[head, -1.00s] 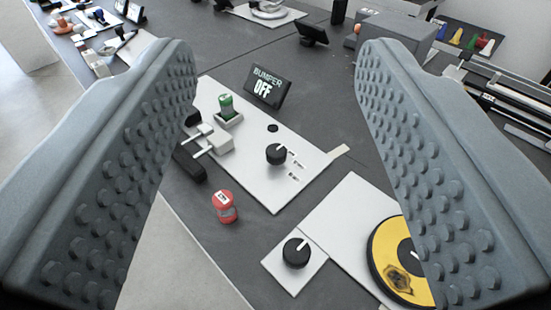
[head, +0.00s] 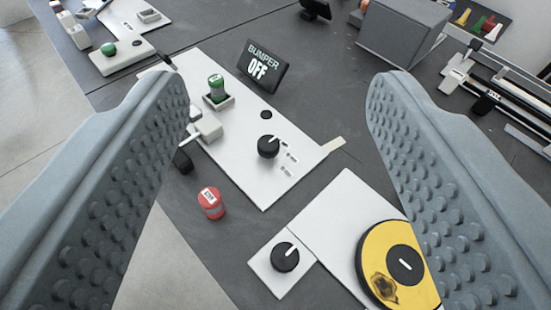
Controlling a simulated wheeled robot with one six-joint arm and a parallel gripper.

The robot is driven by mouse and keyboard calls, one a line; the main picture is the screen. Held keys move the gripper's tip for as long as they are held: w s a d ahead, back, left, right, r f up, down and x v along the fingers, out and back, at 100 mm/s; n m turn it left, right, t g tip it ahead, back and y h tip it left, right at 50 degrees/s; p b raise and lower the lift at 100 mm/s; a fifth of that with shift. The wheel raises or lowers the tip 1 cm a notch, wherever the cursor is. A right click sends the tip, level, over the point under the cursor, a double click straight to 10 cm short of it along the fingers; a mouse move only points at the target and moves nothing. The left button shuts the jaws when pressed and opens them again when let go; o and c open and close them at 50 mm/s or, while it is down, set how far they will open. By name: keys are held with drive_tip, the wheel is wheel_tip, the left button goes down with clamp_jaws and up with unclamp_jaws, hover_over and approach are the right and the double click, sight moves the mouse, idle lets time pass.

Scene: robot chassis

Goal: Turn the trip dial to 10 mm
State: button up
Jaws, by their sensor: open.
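A black dial (head: 268,146) with a white pointer line sits on a white panel (head: 238,172). The pointer aims up and right, and small marks beside it are too small to read. A second black dial (head: 285,257) sits on a small white square plate at the lower middle, its pointer also up and right. I cannot tell from any readable label which is the trip dial. My gripper (head: 278,90) is wide open and empty; its two studded grey fingers frame both dials without touching either.
A display (head: 263,66) reads "BUMPER OFF" behind the panel. A green-topped piece (head: 217,87) stands on the panel. A red cylinder (head: 211,203) stands near the table's left edge. A yellow disc (head: 395,264) is partly behind my right finger.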

drive_tip(key=w+f+n+g, duration=0.1)
drive_tip(key=w+f+g, duration=0.1)
drive_tip(key=w+g, duration=0.3)
drive_tip(key=w+f+n+g, duration=0.1)
drive_tip(key=w+f+g, duration=0.15)
drive_tip(key=w, duration=0.45)
drive_tip(key=n+g, duration=0.3)
drive_tip(key=g, duration=0.5)
hover_over(269, 142)
wheel_tip(269, 142, down, 6)
wheel_tip(269, 142, down, 18)
drive_tip(key=shift+r, duration=0.2)
drive_tip(key=c, duration=1)
